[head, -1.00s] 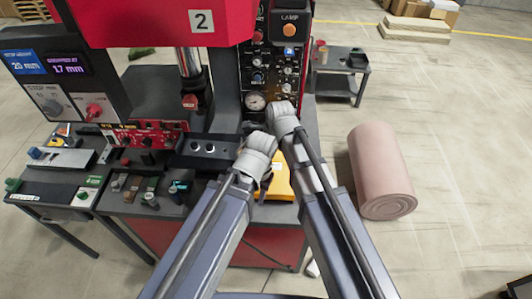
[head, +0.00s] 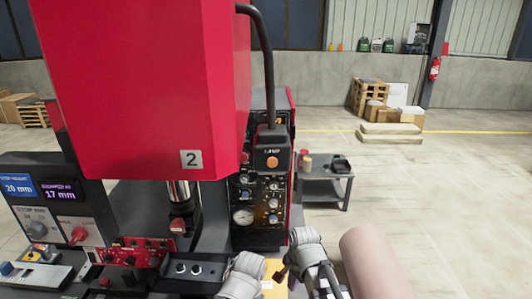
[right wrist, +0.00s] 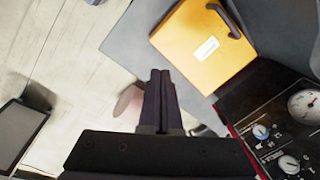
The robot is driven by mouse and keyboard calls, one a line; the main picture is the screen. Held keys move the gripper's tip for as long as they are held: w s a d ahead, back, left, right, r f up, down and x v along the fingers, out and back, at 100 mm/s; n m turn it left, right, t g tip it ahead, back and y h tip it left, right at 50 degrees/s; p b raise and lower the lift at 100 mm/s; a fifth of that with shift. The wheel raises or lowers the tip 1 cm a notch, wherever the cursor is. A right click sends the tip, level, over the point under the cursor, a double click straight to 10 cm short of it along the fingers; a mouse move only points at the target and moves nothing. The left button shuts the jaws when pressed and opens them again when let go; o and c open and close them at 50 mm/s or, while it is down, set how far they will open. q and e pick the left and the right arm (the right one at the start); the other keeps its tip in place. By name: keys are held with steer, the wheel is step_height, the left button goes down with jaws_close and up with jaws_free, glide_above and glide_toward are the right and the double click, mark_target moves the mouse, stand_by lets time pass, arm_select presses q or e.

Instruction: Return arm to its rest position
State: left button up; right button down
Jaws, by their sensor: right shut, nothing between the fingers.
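My right gripper (right wrist: 161,76) shows in the right wrist view with its two dark fingers together and nothing between them. It points down over the grey table edge and the floor, apart from the orange case. In the head view my right arm ends in a grey wrist at the bottom, right of centre. My left arm's grey wrist is at the bottom centre of the head view; its gripper fingers are hidden. An orange case (right wrist: 203,45) with a black handle lies near the table edge, and part of it shows between my wrists in the head view (head: 275,285).
The red press (head: 140,80) stands at the left, with a gauge and knob panel (head: 258,200) close to my right wrist. A pink roll (head: 376,265) stands just right of my right arm. A small dark table (head: 322,188) is behind. The floor farther right is open.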

steer(key=s+d+n, duration=0.6)
steer(key=d+n, duration=0.3)
steer(key=n, duration=0.1)
steer(key=s+a+f+n+g+h+b, duration=0.1)
steer(key=s+a+f+n+h+b, duration=0.1)
steer(key=s+a+f+n+b, duration=0.2)
steer(key=shift+s+a+f+g+b, duration=0.3)
steer(key=shift+s+a+f+b, duration=0.9)
steer(key=shift+a, duration=2.25)
steer(key=shift+w+f+b, duration=0.3)
steer(key=shift+w+f, duration=0.05)
steer(key=shift+f, duration=0.05)
